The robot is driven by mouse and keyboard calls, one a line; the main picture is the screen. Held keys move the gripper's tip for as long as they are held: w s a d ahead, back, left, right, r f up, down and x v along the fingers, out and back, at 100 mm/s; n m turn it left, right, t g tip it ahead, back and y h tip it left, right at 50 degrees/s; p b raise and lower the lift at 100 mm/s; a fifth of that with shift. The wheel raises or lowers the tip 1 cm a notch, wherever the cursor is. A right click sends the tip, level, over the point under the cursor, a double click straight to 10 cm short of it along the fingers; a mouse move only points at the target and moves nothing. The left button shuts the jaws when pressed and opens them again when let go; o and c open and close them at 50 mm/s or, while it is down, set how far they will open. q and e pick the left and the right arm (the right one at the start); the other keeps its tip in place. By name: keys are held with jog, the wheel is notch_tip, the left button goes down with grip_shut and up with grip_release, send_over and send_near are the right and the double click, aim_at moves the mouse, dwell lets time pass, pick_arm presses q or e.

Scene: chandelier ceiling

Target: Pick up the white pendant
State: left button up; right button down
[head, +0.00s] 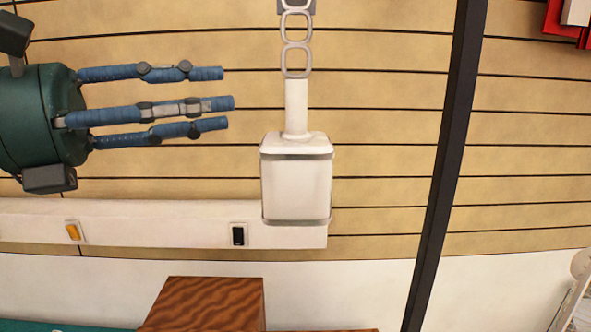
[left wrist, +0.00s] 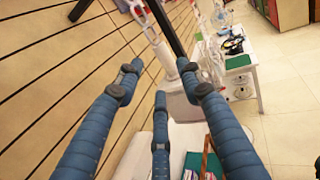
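The white pendant (head: 296,185) hangs upright from a chain of pale links (head: 296,45) in the middle of the head view. It has a narrow neck, a boxy body and grey bands near its top and bottom. My left gripper (head: 225,100) is open and empty to the left of the pendant, level with its neck, with its blue fingers pointing right at it. A gap shows between the fingertips and the pendant. In the left wrist view the pendant (left wrist: 180,107) shows beyond the spread fingers, partly hidden by them. My right gripper is not in view.
A dark slanted post (head: 446,165) stands right of the pendant. A brown wooden box (head: 205,303) is below. A slatted wall (head: 390,100) and a white ledge (head: 160,222) lie behind. The wrist view shows a cluttered table (left wrist: 240,62) farther off.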

aim_at(293, 100)
pick_arm(q)
jog(key=p+x, duration=0.3)
jog(key=x, duration=0.2)
jog(key=p+x, duration=0.3)
jog(key=x, duration=0.2)
jog(key=shift+f, duration=0.2)
jog(key=shift+w+d+f, duration=0.1)
jog(key=shift+d+f, duration=0.05)
jog(key=shift+d, duration=0.3)
jog(key=shift+a, duration=0.2)
jog(key=c, duration=0.6)
grip_shut()
